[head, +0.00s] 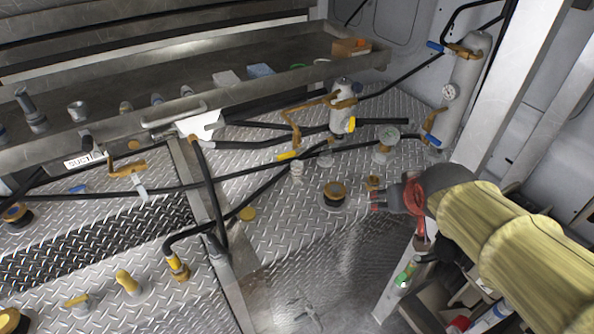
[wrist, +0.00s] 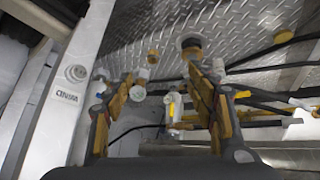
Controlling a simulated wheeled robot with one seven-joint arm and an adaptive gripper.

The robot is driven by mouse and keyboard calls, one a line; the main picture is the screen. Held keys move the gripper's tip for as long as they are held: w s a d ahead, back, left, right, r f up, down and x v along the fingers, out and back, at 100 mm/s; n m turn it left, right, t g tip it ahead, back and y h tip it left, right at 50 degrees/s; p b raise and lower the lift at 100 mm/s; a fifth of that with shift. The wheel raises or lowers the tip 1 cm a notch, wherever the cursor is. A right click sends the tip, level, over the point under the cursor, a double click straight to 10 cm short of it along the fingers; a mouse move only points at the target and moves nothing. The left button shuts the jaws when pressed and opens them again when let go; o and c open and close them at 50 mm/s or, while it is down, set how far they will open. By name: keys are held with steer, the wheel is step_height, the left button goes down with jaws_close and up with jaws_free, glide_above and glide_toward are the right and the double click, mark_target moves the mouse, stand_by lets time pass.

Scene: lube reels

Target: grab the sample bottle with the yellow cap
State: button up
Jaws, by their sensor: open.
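A small thing with a yellow-brown cap (head: 373,183) stands on the diamond-plate floor just beyond my fingertips; it may be the sample bottle, but its body is too small to be sure. The same cap shows in the wrist view (wrist: 152,57), between and beyond my fingertips. My gripper (head: 376,201) reaches in from the right in the head view. In the wrist view my gripper (wrist: 160,75) is open, with its two yellow-padded fingers apart and nothing held between them.
A black spool with a yellow-brown top (head: 334,195) stands left of my gripper. A clear, pale-topped fitting (head: 386,146) and a metal cylinder (head: 342,105) stand farther back. Black hoses (head: 245,185) cross the plate. A metal tray shelf (head: 150,75) and a post (head: 512,95) bound the space.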

steer(key=w+a+f+n+t+p, duration=0.1)
steer(key=w+a+f+p, duration=0.15)
steer(key=w, duration=1.05)
steer(key=n+t+y+p, duration=0.2)
steer(key=n+y+p, duration=0.1)
steer(key=y+p, duration=0.15)
glide_toward(300, 172)
steer(key=w+d+r, duration=0.3)
steer(key=d+r, duration=0.1)
steer(key=d, duration=0.3)
steer(key=a+f+y, duration=0.1)
steer(key=a+f, duration=0.1)
steer(key=f, duration=0.1)
steer(key=a+f+n+y+p, duration=0.1)
steer(key=a+f, duration=0.1)
steer(key=f, duration=0.1)
steer(key=w+a+f+y, duration=0.1)
steer(key=a+f, duration=0.1)
steer(key=a, duration=0.1)
steer(key=shift+f+n+y+p, duration=0.25)
steer(key=shift+f+n+p, duration=0.1)
steer(key=shift+f+n, duration=0.05)
steer(key=x, duration=0.5)
steer(key=r+b+x, duration=0.1)
steer(key=x, duration=0.1)
steer(key=shift+w+a+f, duration=0.15)
steer(key=shift+w+a, duration=0.15)
steer(key=shift+w, duration=0.1)
steer(key=c, duration=0.3)
steer(key=c, duration=1.1)
